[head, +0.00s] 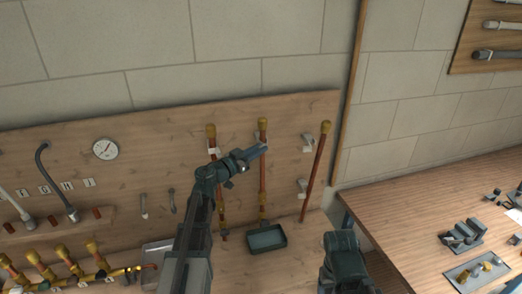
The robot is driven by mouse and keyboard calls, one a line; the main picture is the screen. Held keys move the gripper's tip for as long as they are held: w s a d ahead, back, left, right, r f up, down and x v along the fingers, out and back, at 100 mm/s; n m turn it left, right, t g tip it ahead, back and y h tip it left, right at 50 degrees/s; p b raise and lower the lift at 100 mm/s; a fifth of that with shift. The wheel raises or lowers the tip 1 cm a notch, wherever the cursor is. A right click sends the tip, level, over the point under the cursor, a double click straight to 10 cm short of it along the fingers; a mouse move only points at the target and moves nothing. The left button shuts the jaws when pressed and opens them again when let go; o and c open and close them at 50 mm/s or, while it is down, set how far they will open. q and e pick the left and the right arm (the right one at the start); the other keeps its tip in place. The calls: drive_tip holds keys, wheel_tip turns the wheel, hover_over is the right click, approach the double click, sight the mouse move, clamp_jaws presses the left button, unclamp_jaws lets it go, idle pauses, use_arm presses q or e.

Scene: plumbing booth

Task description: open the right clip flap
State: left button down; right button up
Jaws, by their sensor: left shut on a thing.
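Three upright copper pipes with brass ends are at the board: a left one (220,205), a middle one (263,180) and a right one (315,170) that leans. Pale clips show beside the right pipe, an upper one (307,143) and a lower one (302,187); I cannot tell how their flaps stand. Another pale clip (213,151) is at the left pipe. My left gripper (258,152) points right, in front of the middle pipe. It is shut on a small grey piece that it mostly hides. My right arm shows at the bottom, its gripper out of view.
A dark tray (267,239) is below the middle pipe. A gauge (105,149), hoses and brass valves (70,258) are at the left. A wooden bench (400,215) with metal parts is at the right. The board is bare between the middle and right pipes.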

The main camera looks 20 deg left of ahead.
use_arm(q)
drive_tip(key=shift+a+m+g+h, duration=0.3)
drive_tip(key=shift+m+g+h, duration=0.15)
drive_tip(key=shift+h, duration=0.25)
drive_tip(key=shift+m+h, duration=0.25)
drive_tip(key=shift+h, duration=0.05)
drive_tip(key=c, duration=0.8)
unclamp_jaws()
drive_tip(key=shift+s, duration=0.1)
drive_tip(key=v, duration=1.3)
drive_tip(key=shift+s+a, duration=0.2)
drive_tip(key=shift+s, duration=0.1)
drive_tip(key=shift+r, duration=0.1)
